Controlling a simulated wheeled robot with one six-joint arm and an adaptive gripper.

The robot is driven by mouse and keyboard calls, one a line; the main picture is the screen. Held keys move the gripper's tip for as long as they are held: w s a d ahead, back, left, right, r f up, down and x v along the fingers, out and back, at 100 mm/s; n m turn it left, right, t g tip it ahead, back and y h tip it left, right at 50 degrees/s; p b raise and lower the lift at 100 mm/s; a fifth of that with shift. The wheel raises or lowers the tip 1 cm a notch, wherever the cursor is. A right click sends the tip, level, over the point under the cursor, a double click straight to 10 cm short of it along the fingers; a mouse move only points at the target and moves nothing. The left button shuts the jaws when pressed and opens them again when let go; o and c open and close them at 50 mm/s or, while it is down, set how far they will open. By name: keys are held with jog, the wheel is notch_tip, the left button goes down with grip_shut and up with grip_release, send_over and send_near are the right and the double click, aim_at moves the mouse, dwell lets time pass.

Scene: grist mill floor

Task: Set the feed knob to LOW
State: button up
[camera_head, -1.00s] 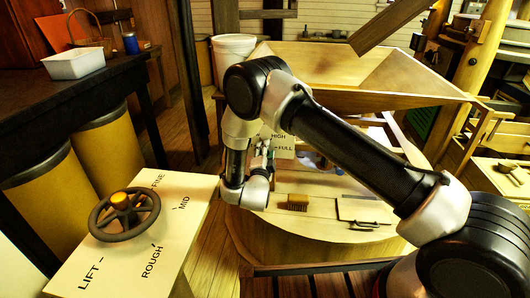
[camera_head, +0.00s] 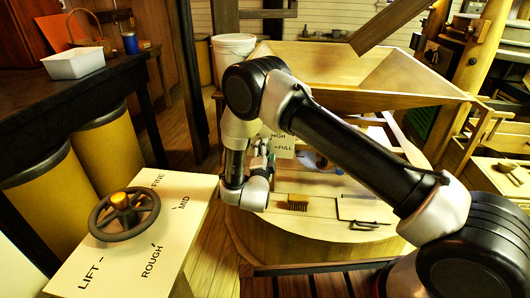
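The feed panel (camera_head: 286,152) is a pale plate below the wooden hopper, near the picture's middle. The words HIGH and FULL show on it. Its left part, the feed knob and any LOW mark are hidden behind my arm and gripper. My gripper (camera_head: 263,158) is at the left side of this panel, small and partly covered by my wrist. I cannot tell whether its fingers are open or shut, or whether they touch the knob.
A dark handwheel (camera_head: 124,214) stands on a box marked LIFT, ROUGH, MID and FINE at the lower left. The big hopper (camera_head: 340,92) overhangs the panel. A brush (camera_head: 298,202) and small dark tools (camera_head: 364,224) lie on the round wooden cover below.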

jog(key=s+a, duration=0.2)
jog(key=s, duration=0.9)
jog(key=shift+s+f, duration=0.2)
jog(key=shift+s, duration=0.05)
